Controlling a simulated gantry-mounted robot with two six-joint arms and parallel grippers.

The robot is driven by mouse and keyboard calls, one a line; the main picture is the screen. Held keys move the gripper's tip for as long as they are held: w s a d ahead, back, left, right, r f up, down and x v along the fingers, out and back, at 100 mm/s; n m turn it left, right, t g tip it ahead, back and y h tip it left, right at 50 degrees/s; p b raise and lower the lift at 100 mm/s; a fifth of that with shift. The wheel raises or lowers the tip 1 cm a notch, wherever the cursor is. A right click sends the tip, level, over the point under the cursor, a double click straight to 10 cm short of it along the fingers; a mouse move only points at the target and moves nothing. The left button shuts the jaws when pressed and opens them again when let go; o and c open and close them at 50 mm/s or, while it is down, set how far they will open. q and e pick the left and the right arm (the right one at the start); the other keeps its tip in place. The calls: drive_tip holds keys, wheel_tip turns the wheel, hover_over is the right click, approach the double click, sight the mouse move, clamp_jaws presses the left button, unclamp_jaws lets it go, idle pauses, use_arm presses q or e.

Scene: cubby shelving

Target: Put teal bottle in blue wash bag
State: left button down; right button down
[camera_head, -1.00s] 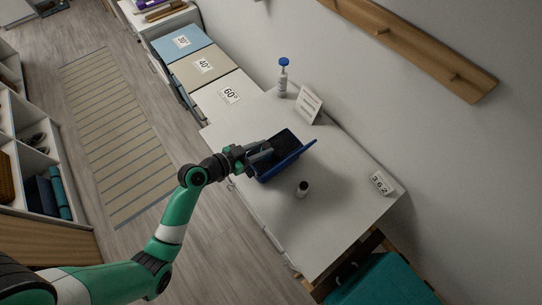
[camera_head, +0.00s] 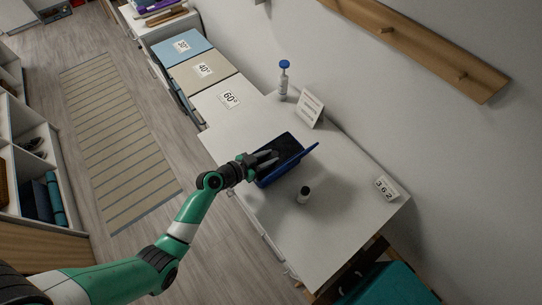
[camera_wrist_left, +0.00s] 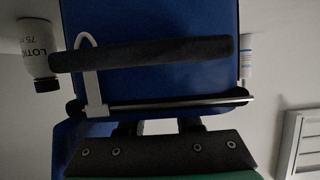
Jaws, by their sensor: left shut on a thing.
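The blue wash bag (camera_head: 290,168) sits open on the white counter, its blue flap raised on the right and its inside dark. My left gripper (camera_head: 268,158) reaches over its left edge. It appears shut on the bag's edge, though the grip itself is partly hidden. In the left wrist view the bag's blue panel (camera_wrist_left: 150,80) fills the middle, with a black bar across it. I cannot make out a teal bottle in any view. My right gripper is not in view.
A blue-topped pump bottle (camera_head: 283,82), a sign (camera_head: 310,109) and a number block (camera_head: 386,188) stand near the wall. A teal box (camera_head: 388,285) is at lower right.

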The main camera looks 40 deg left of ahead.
use_arm(q)
drive_tip(key=c, duration=0.6)
unclamp_jaws()
drive_tip(key=shift+r+p, duration=0.15)
drive_tip(key=shift+p, duration=0.2)
drive_tip(key=p+v, duration=0.1)
drive_tip(key=v, duration=1.1)
drive_tip(key=shift+p, duration=0.3)
